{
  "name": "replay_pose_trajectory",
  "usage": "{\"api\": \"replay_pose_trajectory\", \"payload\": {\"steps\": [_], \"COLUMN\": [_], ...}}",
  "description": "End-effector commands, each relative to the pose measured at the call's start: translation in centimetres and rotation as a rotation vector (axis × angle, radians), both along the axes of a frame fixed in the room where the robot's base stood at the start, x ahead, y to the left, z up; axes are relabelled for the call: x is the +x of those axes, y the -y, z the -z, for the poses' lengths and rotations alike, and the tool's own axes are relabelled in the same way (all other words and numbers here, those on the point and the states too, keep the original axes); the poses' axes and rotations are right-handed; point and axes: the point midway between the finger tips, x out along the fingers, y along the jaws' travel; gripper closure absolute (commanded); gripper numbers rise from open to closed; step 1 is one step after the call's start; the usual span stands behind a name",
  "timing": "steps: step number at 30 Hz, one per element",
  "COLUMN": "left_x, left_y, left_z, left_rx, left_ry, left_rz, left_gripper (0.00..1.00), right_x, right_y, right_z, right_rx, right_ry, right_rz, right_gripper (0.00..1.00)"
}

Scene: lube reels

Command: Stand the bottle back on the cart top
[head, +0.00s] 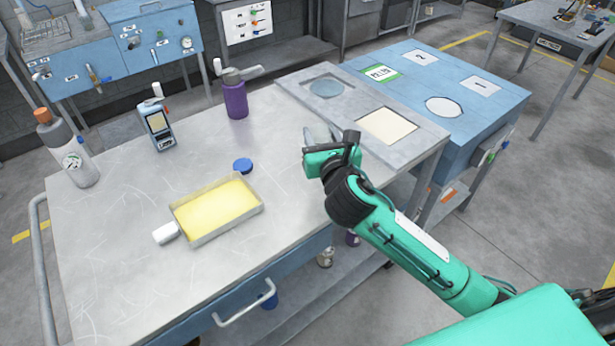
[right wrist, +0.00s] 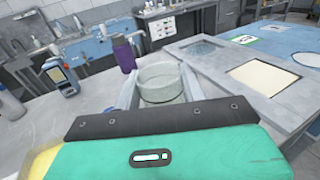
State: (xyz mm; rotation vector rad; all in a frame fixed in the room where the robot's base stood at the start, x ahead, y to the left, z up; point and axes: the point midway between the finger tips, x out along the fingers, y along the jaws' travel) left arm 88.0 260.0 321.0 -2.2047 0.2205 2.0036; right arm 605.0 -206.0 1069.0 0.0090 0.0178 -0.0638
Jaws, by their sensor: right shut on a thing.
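My right gripper (head: 322,146) is over the right part of the cart top (head: 130,200). It is shut on a clear, round, open-topped glass vessel, which shows between the fingers in the right wrist view (right wrist: 160,84). In the head view the gripper hides most of it, and I cannot tell whether its base touches the cart top. A purple bottle with a grey spout (head: 236,98) stands upright at the back of the cart. A grey bottle with an orange cap (head: 75,160) stands at the left. My left gripper is not in view.
A tray of yellow material (head: 262,206) lies mid-cart, with a blue cap (head: 242,165) behind it. A handheld meter (head: 158,125) stands at the back left. A grey panel with a round recess and cream square (head: 355,112) is at the right, beside a blue bench (head: 500,108).

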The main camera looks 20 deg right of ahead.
Motion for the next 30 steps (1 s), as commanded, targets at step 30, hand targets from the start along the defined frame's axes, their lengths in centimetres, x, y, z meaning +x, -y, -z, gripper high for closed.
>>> {"api": "replay_pose_trajectory", "payload": {"steps": [30], "left_x": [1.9], "left_y": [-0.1], "left_z": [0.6], "left_rx": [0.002], "left_ry": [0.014], "left_rz": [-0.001], "left_gripper": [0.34], "right_x": [5.6], "right_y": [-1.5], "right_z": [2.9], "right_rx": [-0.008], "right_ry": [0.003], "right_rz": [-0.016], "right_gripper": [0.83]}}
